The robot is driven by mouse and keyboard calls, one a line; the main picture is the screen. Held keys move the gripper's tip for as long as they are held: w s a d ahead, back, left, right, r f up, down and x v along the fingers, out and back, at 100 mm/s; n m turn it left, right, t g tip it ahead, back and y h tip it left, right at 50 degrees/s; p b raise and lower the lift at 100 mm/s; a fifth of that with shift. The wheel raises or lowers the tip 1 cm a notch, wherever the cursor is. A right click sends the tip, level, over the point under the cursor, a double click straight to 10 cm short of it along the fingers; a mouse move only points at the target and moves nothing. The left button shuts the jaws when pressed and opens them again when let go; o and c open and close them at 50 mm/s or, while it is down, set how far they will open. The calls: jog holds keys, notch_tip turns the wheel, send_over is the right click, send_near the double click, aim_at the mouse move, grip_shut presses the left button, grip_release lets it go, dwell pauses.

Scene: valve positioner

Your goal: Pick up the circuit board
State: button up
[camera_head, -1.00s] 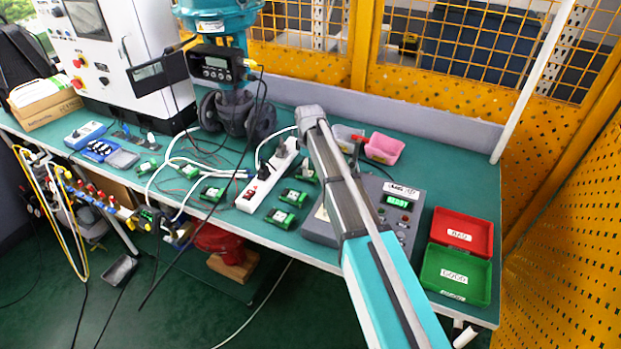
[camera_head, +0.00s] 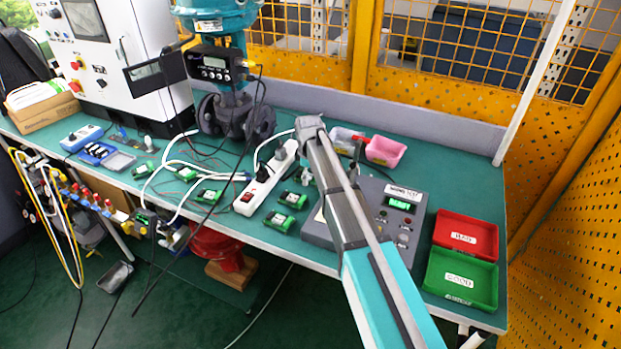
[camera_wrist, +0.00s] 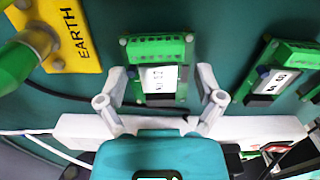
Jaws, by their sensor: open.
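A green circuit board (camera_wrist: 160,55) with a white number label lies on the teal bench in the wrist view. My gripper (camera_wrist: 160,98) is open there, with one pale finger on each side of the board's lower part. I cannot tell whether the fingers touch it. A second green board (camera_wrist: 285,72) lies to the right. In the head view, several similar boards lie on the bench, among them one at front centre (camera_head: 279,221) and one just behind it (camera_head: 292,199). My arm hides the gripper in that view.
A white power strip (camera_head: 265,178) and cables lie left of my arm. A grey test box (camera_head: 375,215) stands right of it, with a red tray (camera_head: 466,236) and a green tray (camera_head: 460,279) beyond. A yellow EARTH plate (camera_wrist: 68,38) is close by.

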jog(key=shift+c, duration=0.3)
jog(key=c, duration=0.7)
jog(key=shift+r, duration=0.15)
jog(key=shift+r+p, duration=0.9)
jog(key=shift+p, duration=0.15)
jog(key=s+d+r+p, duration=0.3)
jog(key=s+r+p, duration=0.8)
jog(key=s, duration=0.2)
jog(key=shift+s+d, duration=0.3)
jog(key=shift+a, duration=0.15)
